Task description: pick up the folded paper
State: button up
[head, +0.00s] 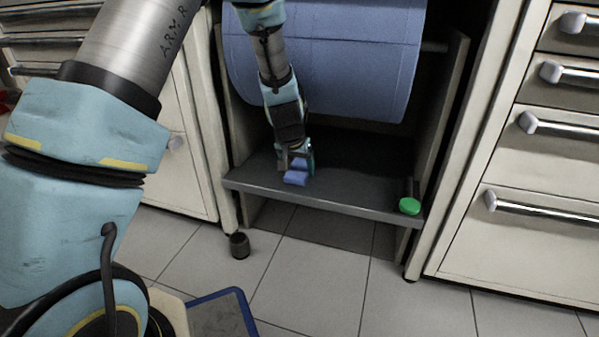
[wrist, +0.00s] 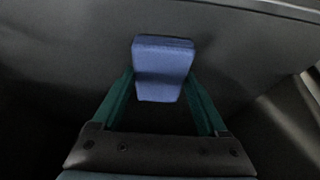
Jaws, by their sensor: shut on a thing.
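The folded paper is a small blue block (head: 296,178) at the dark shelf under the big blue paper roll. It also shows in the wrist view (wrist: 162,68), between the tips of the two green fingers. My gripper (head: 300,163) points down at the shelf and is shut on the folded paper. In the wrist view my gripper (wrist: 163,88) has one finger against each side of the paper. I cannot tell whether the paper still touches the shelf.
The dark shelf (head: 345,195) has a raised front lip. A green round lid (head: 409,206) sits at its right end. The big blue roll (head: 330,60) hangs close above my gripper. Drawer cabinets (head: 530,180) stand on the right, and side panels flank the shelf.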

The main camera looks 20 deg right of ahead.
jog(key=shift+r+p, duration=0.45)
jog(key=shift+r, duration=0.05)
jog(key=s+a+p, duration=0.1)
jog(key=s+a, duration=0.3)
jog(key=s+a+p, duration=0.1)
jog(key=s+a, duration=0.3)
jog(key=s+a+p, duration=0.2)
jog(key=s+a, duration=0.2)
jog(key=s, duration=0.1)
jog(key=shift+s+a+r, duration=0.1)
jog(key=shift+a+r, duration=0.05)
jog(key=shift+r, duration=0.1)
